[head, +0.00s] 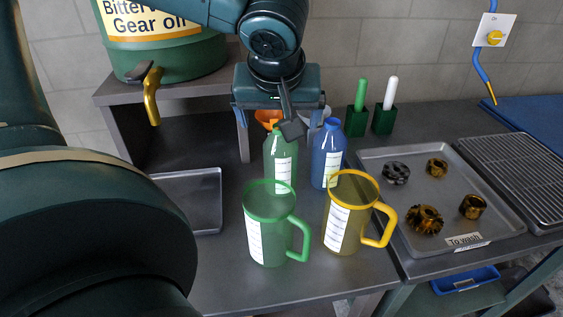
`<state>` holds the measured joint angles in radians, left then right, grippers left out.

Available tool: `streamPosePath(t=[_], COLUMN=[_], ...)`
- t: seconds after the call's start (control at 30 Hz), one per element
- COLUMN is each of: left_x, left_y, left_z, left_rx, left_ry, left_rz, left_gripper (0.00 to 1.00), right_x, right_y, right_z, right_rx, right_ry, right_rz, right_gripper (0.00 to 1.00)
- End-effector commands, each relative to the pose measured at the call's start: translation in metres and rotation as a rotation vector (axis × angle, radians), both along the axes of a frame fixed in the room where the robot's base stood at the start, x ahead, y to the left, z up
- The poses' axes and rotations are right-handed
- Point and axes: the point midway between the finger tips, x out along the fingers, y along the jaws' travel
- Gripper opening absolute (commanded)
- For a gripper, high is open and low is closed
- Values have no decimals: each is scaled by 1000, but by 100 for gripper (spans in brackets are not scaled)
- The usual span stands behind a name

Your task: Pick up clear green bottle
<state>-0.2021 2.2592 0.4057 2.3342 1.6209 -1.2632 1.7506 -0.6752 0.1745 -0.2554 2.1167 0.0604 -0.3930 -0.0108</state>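The clear green bottle (270,158) with a white label stands upright on the grey bench, behind the green jug (270,235). My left gripper (291,128) comes down from above at the bottle's top. One dark finger shows in front of the bottle's neck and partly hides it. The other finger is not clearly visible, so I cannot tell whether the gripper is open or touches the bottle. My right gripper is not in view.
A blue bottle (327,155) stands close to the right of the green one. A yellow jug (345,215) is in front of it. Orange (267,117) funnel behind. A metal tray (400,225) with gears lies right. An oil drum (180,58) stands on a shelf left.

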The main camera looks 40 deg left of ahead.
Motion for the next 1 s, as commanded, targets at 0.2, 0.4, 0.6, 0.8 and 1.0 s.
streamPosePath(t=[0.2, 0.4, 0.6, 0.8, 1.0], left_x=[3, 17, 28, 34, 47], left_y=[3, 15, 24, 29, 41], left_z=[-27, -59, -82, -93, -119], left_rx=[0, -2, -1, -1, 1], left_ry=[1, 5, 2, 3, 4], left_rz=[0, 2, 0, 2, 1], left_gripper=[94, 94, 94, 94, 94], right_x=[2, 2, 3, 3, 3], right_y=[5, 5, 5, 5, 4], right_z=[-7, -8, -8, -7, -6], right_rx=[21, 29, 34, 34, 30], right_ry=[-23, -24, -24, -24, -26], right_rz=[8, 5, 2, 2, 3], right_gripper=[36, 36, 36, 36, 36])
